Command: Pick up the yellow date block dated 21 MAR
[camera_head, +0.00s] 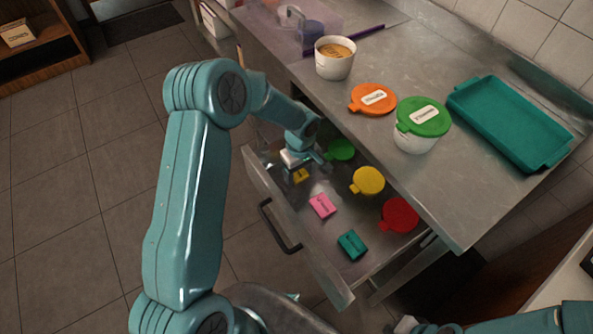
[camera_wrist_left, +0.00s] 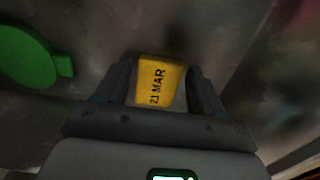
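The yellow date block (camera_wrist_left: 158,84) reads "21 MAR" in the left wrist view. It sits between the two fingers of my left gripper (camera_wrist_left: 162,88), one close on each side. Whether both fingers press on it I cannot tell. In the head view the block (camera_head: 300,176) shows just below my left gripper (camera_head: 306,162), low inside the open drawer (camera_head: 282,192). The end of the block toward the gripper's palm is hidden. Part of my right arm shows at the bottom right of the head view, but I cannot make out its fingers.
A pink block (camera_head: 322,206) and a teal block (camera_head: 353,245) lie in the drawer. Green (camera_head: 341,149), yellow (camera_head: 367,181) and red (camera_head: 400,214) lids lie along its right side. The counter above holds cups, an orange lid (camera_head: 372,99) and a teal tray (camera_head: 510,122).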

